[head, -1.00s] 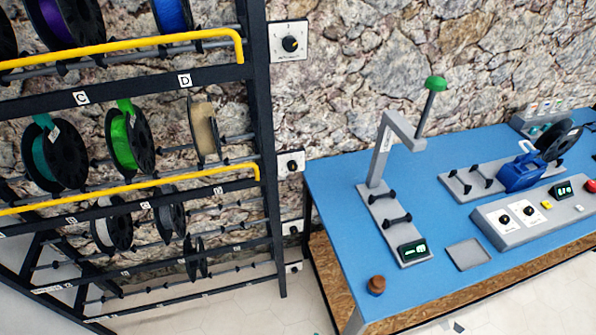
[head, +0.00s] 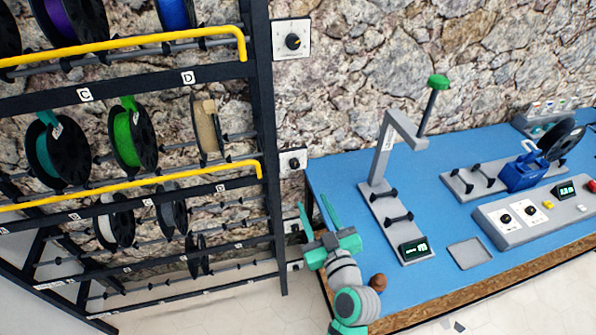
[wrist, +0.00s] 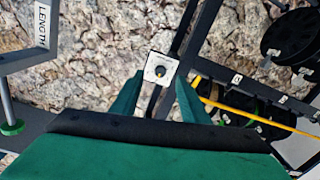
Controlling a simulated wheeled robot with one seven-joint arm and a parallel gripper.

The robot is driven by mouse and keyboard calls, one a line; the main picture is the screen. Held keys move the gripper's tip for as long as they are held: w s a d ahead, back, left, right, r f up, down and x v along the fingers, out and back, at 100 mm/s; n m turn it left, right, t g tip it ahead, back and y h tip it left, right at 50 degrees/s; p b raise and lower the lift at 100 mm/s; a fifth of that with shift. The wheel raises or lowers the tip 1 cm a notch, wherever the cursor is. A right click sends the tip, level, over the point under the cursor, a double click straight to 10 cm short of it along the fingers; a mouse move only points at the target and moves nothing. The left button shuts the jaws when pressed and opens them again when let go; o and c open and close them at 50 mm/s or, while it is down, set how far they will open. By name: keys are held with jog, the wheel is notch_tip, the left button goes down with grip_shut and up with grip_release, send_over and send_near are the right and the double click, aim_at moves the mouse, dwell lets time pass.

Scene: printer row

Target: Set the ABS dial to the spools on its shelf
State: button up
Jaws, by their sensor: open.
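Square white dial plates with dark knobs run down the wall at the rack's right edge: a top dial (head: 291,40), a second dial (head: 292,162), a third dial (head: 291,226) and a bottom dial (head: 294,266). Their lettering is too small to read, so I cannot tell which is ABS. The rack's shelves hold a teal spool (head: 62,150), a green spool (head: 128,138), a tan spool (head: 207,127) and others. My gripper (head: 311,201) is open and empty, in front of the lower dials. In the wrist view one dial (wrist: 160,69) shows beyond and between the fingertips, apart from them.
Yellow bars (head: 140,184) run along the rack's front. The blue table (head: 340,185) stands right of my gripper. It carries a grey post stand (head: 384,150), a brown knob-like piece (head: 378,282), a grey tray (head: 469,253) and a control panel (head: 500,232).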

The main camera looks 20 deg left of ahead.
aim_at(296, 167)
jog(key=shift+n+y, duration=0.4)
jog(key=shift+n, duration=0.2)
jog(key=x, duration=0.4)
jog(key=r+x, duration=0.1)
jog(key=x, duration=0.7)
jog(key=shift+s+a+r, duration=0.15)
jog(key=shift+s+r, duration=0.05)
jog(key=shift+r, duration=0.2)
grip_shut()
